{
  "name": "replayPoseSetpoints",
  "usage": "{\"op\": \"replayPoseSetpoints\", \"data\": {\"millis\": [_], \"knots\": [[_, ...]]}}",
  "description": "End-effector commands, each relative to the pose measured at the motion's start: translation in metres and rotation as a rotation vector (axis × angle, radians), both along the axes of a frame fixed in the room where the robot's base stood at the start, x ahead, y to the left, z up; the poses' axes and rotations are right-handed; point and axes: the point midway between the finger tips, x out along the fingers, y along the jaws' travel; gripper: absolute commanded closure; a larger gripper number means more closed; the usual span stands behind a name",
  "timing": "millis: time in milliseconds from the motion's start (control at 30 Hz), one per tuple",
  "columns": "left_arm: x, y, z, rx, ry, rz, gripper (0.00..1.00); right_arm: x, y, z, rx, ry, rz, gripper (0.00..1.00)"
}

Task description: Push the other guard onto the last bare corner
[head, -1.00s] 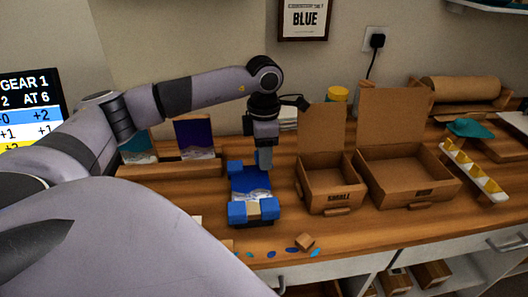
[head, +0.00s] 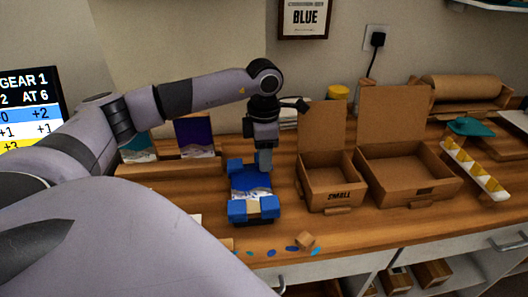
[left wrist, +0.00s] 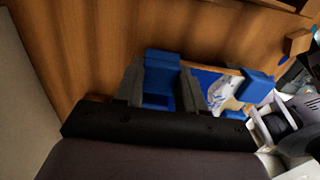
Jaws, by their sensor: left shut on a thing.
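The blue and white resin panel (head: 250,182) lies on the bench in the middle of the head view. Blue corner guards sit at its near left corner (head: 238,212), near right corner (head: 268,208) and far left corner (head: 234,165). My left gripper (head: 265,162) is down at the far right corner. In the left wrist view its two fingers stand either side of a blue guard (left wrist: 160,75) and are shut on it. The panel (left wrist: 215,88) and another guard (left wrist: 256,86) show to the right there. The fingers partly hide how the held guard meets the panel. My right gripper is out of view.
An open small carton (head: 328,188) and a larger open carton (head: 410,178) stand to the right. Two art panels (head: 195,137) stand behind on the left. A white strip with yellow pieces (head: 475,172) lies far right.

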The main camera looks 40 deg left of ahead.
Motion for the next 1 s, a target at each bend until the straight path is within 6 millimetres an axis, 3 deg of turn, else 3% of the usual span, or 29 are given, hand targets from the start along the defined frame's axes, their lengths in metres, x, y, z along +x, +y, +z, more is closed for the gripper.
{"op": "replayPoseSetpoints", "data": {"millis": [1000], "knots": [[-0.002,-0.001,-0.015,0.0,0.008,-0.001,0.89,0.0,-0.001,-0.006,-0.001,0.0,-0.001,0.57]]}}
